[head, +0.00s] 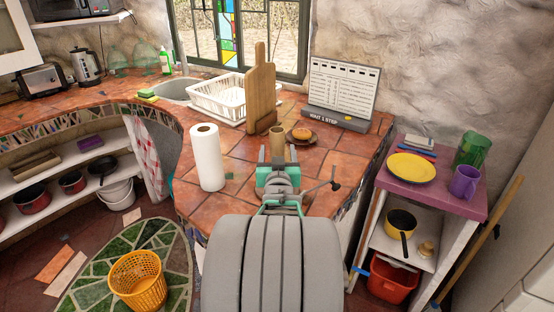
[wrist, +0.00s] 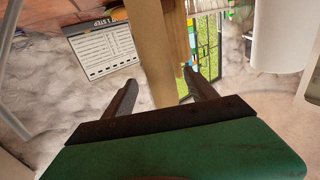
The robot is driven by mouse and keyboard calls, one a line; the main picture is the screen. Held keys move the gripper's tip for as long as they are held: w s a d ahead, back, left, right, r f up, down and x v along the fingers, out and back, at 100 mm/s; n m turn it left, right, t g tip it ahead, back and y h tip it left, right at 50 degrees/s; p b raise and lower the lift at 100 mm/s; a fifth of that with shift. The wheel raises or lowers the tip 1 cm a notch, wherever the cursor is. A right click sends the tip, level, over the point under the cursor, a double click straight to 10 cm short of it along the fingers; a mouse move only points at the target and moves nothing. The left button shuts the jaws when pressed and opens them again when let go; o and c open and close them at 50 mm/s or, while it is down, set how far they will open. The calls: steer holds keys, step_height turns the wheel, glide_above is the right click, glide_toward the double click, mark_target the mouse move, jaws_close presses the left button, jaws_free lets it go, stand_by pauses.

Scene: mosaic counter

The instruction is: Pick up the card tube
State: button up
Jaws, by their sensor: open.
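The card tube (head: 277,142) is a tan upright cylinder on the tiled counter, in front of the wooden cutting board. My gripper (head: 277,151) is open, low over the counter, and in the head view its two fingers show on either side of the tube. In the wrist view, which looks upside down, a tan upright shape that looks like the tube (wrist: 152,60) lies between the open fingers (wrist: 160,80). I cannot tell whether either finger touches it. The tube's lower end is hidden behind my gripper in the head view.
A paper towel roll (head: 207,158) stands left of my gripper. The cutting board (head: 261,92) and dish rack (head: 222,108) are behind. Bare tiles (head: 325,165) lie to the right.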

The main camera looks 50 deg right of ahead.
steer(key=x, duration=0.3)
steer(key=shift+w+d+p, duration=0.25)
steer(key=shift+w+p, duration=0.05)
steer(key=shift+c, duration=0.5)
jaws_close()
